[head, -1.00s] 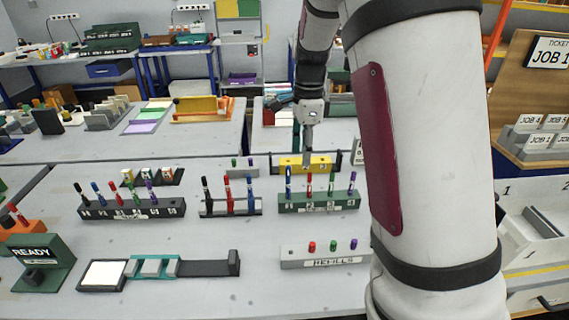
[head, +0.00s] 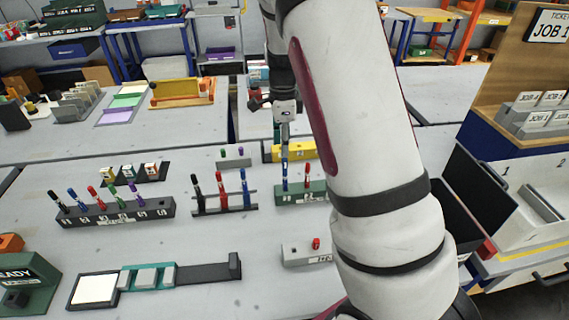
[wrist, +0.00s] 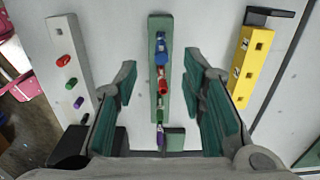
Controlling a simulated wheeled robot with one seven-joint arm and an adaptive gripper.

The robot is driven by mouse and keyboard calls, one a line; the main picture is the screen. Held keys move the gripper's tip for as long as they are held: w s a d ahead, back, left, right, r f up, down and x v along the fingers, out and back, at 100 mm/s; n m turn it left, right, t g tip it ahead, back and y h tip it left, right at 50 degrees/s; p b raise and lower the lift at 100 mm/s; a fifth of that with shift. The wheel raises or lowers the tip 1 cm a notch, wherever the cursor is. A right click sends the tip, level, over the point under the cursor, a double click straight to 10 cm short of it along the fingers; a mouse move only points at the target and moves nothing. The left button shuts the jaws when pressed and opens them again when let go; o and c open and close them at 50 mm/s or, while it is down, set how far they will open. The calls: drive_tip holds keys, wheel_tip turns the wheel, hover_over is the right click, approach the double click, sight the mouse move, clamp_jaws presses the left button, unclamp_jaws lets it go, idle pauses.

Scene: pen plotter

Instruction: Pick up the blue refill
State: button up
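My gripper (head: 285,128) is raised above the bench. In the wrist view its two green-padded fingers are spread (wrist: 161,80), with nothing held between them. Below is the green rack (wrist: 159,28), with a blue pen (wrist: 162,52), a red pen (wrist: 163,84) and others in it. The white refill rack (wrist: 60,22) is to the left, with a red refill (wrist: 63,58), a green refill (wrist: 71,83) and a purple refill (wrist: 79,103) in it. Its end slot looks empty. I cannot make out a blue refill in either view.
A yellow block (wrist: 255,60) is right of the green rack in the wrist view. The head view shows a rack of pens (head: 160,208), a smaller pen stand (head: 215,209) and a teal-and-black fixture (head: 205,271). My arm hides part of the refill rack (head: 295,255).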

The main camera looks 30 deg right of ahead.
sight(285, 159)
drive_tip(key=shift+d+f+p, duration=0.15)
drive_tip(key=shift+f+p, duration=0.1)
drive_tip(key=shift+f, duration=1.45)
drive_tip(key=shift+d+f+p, duration=0.1)
drive_tip(key=shift+f+p, duration=0.1)
drive_tip(key=shift+f, duration=1.45)
drive_tip(key=shift+c, duration=0.6)
clamp_jaws()
